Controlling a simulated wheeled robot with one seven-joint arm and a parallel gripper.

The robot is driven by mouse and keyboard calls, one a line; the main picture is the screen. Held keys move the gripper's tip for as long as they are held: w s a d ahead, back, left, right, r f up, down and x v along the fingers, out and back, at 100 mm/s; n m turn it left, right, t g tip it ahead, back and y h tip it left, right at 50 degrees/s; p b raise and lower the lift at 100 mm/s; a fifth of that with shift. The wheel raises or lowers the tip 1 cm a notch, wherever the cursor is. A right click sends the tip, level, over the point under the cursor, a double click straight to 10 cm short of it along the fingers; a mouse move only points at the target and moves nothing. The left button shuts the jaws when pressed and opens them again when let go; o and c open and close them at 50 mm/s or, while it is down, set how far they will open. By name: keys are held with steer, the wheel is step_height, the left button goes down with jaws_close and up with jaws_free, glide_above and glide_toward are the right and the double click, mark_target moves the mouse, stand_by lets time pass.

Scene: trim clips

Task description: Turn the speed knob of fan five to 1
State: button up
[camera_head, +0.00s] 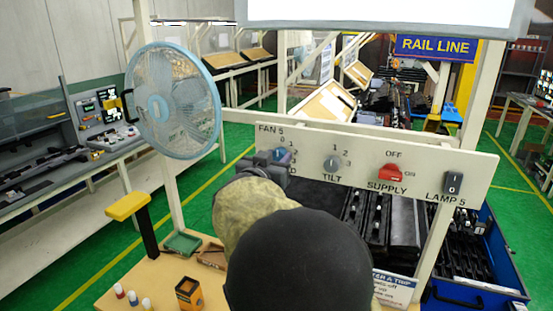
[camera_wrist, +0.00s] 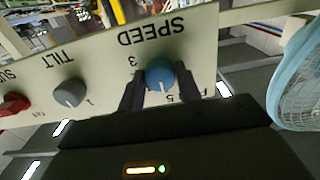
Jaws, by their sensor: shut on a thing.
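The speed knob (camera_wrist: 160,74) is a round blue knob on a white panel (camera_wrist: 105,75) lettered SPEED, which the wrist view shows upside down. My gripper (camera_wrist: 159,90) is shut on the knob, with one dark finger on each side. In the head view the knob (camera_head: 281,154) is mostly hidden by my gripper (camera_head: 266,158), at the left end of the panel under the label FAN 5. Numerals 0 to 3 curve around it. A pale mark shows on the knob's lower edge in the wrist view, but its exact setting is unclear. A blue caged fan (camera_head: 172,100) stands left of the panel.
The grey tilt knob (camera_head: 332,163), red supply switch (camera_head: 390,173) and dark lamp switch (camera_head: 453,183) are to the right on the panel. A wooden bench (camera_head: 130,285) below carries small bottles, a box and a yellow-topped post (camera_head: 127,205).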

steer(key=shift+f+m, duration=0.1)
steer(key=shift+m, duration=0.2)
steer(key=m+b, duration=0.4)
steer(key=shift+d+f+m, duration=0.1)
steer(key=shift+f+m, duration=0.05)
steer(key=shift+m, duration=0.15)
steer(key=shift+m+b, duration=1.05)
steer(key=shift+m, duration=0.25)
steer(key=o, duration=1)
steer(key=shift+r, duration=0.2)
steer(key=shift+s, duration=0.1)
